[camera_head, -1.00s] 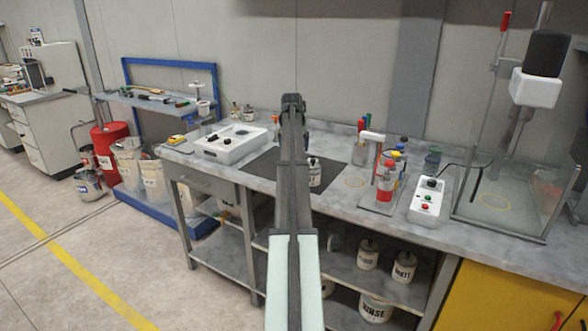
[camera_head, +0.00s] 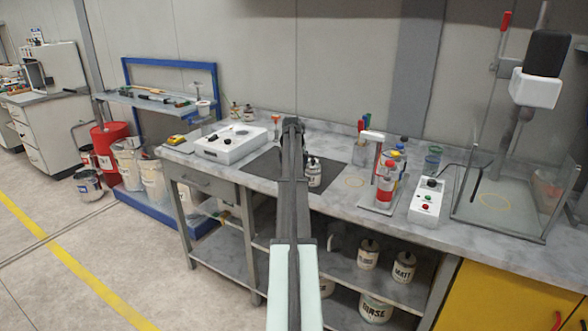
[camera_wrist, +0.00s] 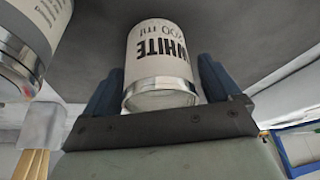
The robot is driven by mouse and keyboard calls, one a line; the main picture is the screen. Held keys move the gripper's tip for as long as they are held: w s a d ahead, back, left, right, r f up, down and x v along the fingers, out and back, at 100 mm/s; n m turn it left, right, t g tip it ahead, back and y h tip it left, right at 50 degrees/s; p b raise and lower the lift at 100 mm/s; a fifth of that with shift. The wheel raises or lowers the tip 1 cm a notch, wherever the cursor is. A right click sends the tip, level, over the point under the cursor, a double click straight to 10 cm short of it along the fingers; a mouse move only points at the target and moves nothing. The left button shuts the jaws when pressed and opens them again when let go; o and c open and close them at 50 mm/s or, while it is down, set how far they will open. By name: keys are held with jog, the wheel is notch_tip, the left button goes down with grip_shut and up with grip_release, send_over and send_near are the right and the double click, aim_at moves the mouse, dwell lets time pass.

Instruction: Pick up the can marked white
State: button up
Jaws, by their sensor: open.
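The can marked white (camera_wrist: 158,50) fills the middle of the wrist view, with its "WHITE" label upside down and its metal rim towards my palm. My gripper (camera_wrist: 165,68) is open, with one dark blue finger on each side of this can. I cannot tell whether either finger touches it. In the head view my arm hides the gripper and I cannot make out the white can.
Another labelled can (camera_wrist: 28,38) is close on the left in the wrist view. A can (camera_head: 314,174) stands on the dark mat (camera_head: 262,166), right of my arm in the head view.

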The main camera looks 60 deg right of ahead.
jog(key=shift+c, duration=0.2)
jog(key=c, duration=1.2)
jog(key=shift+o, duration=0.2)
